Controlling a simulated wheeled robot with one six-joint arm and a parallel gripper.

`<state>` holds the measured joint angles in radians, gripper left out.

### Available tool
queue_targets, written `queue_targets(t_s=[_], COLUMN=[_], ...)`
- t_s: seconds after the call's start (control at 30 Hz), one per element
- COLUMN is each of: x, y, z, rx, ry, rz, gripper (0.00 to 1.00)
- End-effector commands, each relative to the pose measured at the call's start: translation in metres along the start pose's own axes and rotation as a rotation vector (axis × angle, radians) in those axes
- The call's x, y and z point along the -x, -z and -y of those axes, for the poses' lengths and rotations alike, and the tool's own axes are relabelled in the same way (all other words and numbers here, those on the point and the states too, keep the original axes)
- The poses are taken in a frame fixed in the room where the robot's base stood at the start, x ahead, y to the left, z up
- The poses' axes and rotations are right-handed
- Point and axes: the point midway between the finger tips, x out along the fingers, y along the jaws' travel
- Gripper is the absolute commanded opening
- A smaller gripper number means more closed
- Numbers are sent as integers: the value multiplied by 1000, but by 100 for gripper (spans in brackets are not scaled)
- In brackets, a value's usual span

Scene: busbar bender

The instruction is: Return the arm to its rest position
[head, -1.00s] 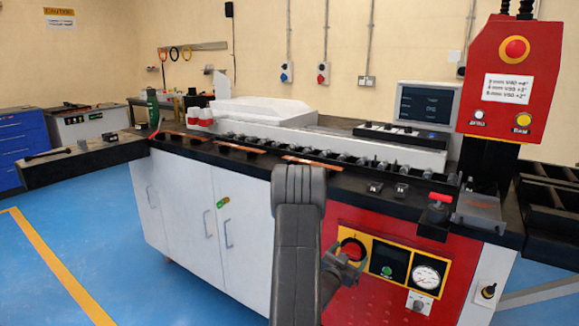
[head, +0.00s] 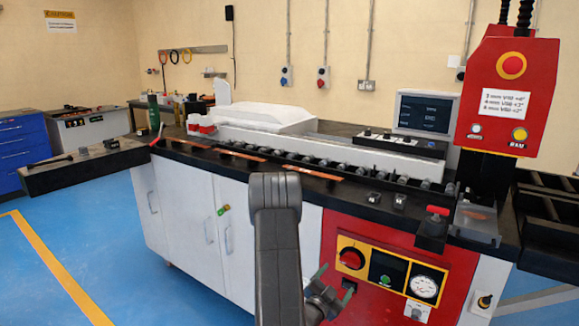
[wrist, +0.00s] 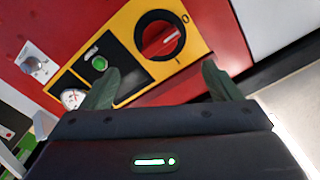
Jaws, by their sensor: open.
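My gripper (head: 334,282) is open and empty in front of the machine's red lower front, below and left of the control panel. In the wrist view its two dark green fingers (wrist: 160,82) stand wide apart with nothing between them. The yellow-edged control panel (head: 341,242) holds a red rotary knob (head: 351,258), a green button (head: 385,280) and a round gauge (head: 424,287). The knob also shows in the wrist view (wrist: 158,37), beyond the fingertips and apart from them. My arm (head: 276,235) rises at the bottom middle of the head view.
The busbar bender's black worktop (head: 360,190) carries copper bars (head: 240,155) and a row of rollers. White cabinet doors (head: 190,210) stand left of the red front. A red control box (head: 508,90) hangs at the right. Blue floor (head: 110,240) is clear at the left.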

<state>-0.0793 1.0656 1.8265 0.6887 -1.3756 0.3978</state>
Motion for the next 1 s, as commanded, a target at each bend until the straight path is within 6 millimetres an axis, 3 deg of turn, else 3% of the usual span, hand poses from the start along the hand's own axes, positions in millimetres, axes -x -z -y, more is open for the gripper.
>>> queue_targets(t_s=[0.23,1.0], x=[45,41], y=[-1,-1], z=[0,8], rx=[1,25], ry=[3,18], rz=[1,69], gripper=[84,84])
